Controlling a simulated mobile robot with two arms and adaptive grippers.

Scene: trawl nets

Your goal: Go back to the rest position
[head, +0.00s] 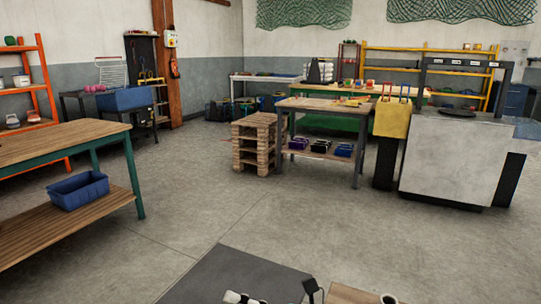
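At the bottom edge a white and black piece (245,298) and a small black piece (312,288) are cut off by the frame. No object is seen held.
A wooden bench with green legs (60,143) stands at left, a blue bin (78,190) on its lower shelf. Stacked pallets (254,145), a workbench (320,105) and a grey-panelled station (455,165) stand farther back. A dark mat (235,272) lies in front. The middle floor is clear.

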